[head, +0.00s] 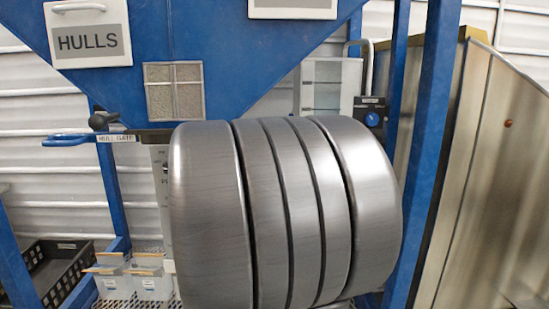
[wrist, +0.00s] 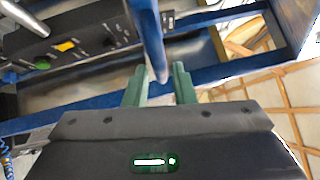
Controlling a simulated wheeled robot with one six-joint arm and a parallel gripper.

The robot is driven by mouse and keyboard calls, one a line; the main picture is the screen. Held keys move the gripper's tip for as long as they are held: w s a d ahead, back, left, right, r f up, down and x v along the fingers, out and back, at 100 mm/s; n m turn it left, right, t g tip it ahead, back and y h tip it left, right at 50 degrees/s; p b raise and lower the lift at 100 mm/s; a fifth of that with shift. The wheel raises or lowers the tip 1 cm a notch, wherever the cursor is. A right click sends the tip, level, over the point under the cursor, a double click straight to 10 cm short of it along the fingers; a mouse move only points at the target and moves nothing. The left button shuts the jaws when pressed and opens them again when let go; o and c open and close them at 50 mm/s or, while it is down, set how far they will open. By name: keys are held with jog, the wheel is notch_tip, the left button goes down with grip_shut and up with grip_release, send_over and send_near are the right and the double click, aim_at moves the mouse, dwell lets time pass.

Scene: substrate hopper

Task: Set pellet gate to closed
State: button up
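In the wrist view, my gripper (wrist: 160,86) has two green fingers set apart. The lower end of a blue bar (wrist: 152,45) shows in the gap between them, with space on both sides. I cannot tell whether this bar is the pellet gate's handle, or how deep it lies between the fingers. In the head view no label reading pellet gate can be made out. A blue handle (head: 67,140) at the left carries a HULL GATE label (head: 117,138). My large grey arm link hides the middle of the hopper's underside, and my gripper is out of that view.
The blue hopper (head: 230,40) has a HULLS sign (head: 87,42). A blue knob (head: 372,119) sits right of my arm. A blue post (head: 432,130) and a tan panel (head: 480,150) stand at the right. A dark control panel (wrist: 85,45) shows in the wrist view.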

jog(key=b+v, duration=0.1)
jog(key=v, duration=0.8)
jog(key=shift+a+b, duration=0.2)
jog(key=shift+b, duration=0.1)
jog(key=p+x, duration=0.3)
jog(key=x, duration=1.1)
jog(key=shift+s+d, duration=0.15)
jog(key=shift+d, duration=0.05)
jog(key=shift+a, duration=0.1)
